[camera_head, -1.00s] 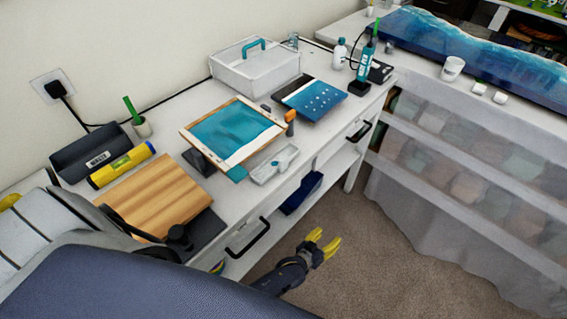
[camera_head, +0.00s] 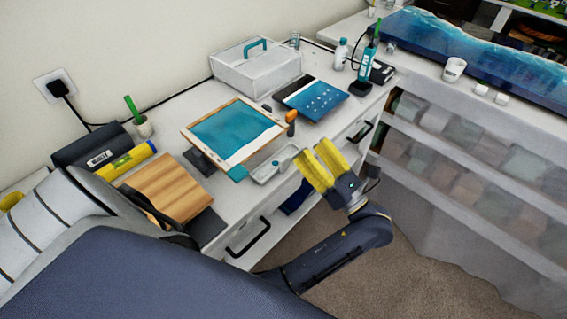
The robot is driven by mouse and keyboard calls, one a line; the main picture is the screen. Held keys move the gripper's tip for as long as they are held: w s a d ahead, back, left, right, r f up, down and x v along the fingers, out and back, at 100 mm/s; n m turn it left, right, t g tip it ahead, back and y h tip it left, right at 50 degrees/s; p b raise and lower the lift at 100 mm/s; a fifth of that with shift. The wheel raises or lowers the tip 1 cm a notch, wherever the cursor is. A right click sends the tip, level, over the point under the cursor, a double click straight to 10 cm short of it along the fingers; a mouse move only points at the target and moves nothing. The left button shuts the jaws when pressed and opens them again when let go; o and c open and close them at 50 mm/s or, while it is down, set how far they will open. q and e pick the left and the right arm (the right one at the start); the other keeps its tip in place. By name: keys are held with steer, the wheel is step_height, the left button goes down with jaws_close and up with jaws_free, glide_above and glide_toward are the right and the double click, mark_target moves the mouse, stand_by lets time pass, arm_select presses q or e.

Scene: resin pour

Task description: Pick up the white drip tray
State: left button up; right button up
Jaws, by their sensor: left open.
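The white drip tray (camera_head: 262,177) is a small shallow tray at the front edge of the white desk, just in front of the tilted panel. A small greyish-teal item shows inside it. My left gripper (camera_head: 317,168), with yellow fingers, is open and empty just right of the tray, beyond the desk's front edge. Its fingers point toward the tray's right end and look apart from it, though the depth gap is hard to judge. My right gripper is not in view.
A wood-framed teal panel (camera_head: 234,134) stands close behind the tray. An orange-topped tool (camera_head: 291,122) and a tablet (camera_head: 311,98) are to the right. A wooden board (camera_head: 167,187) lies left. Drawer handles (camera_head: 249,240) stick out below the desk edge.

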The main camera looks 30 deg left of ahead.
mark_target(286, 161)
arm_select(q)
steer(key=f+n+g+h, duration=0.1)
steer(key=f, duration=0.1)
steer(key=s+a+f+n+g+h, duration=0.1)
steer(key=f+n, duration=0.1)
steer(key=s+a+f+n+h, duration=0.1)
steer(key=f, duration=0.1)
steer(key=shift+s+f+n+g+h, duration=0.1)
steer(key=shift+f+n+g+h, duration=0.15)
steer(key=shift+n+g+h, duration=0.15)
steer(key=shift+a+f, duration=0.2)
steer(key=shift+a, duration=0.45)
steer(key=shift+w+a, duration=0.2)
steer(key=shift+a, duration=0.75)
steer(key=shift+w+a, duration=0.2)
steer(key=shift+a, duration=0.7)
steer(key=shift+c, duration=0.5)
jaws_close()
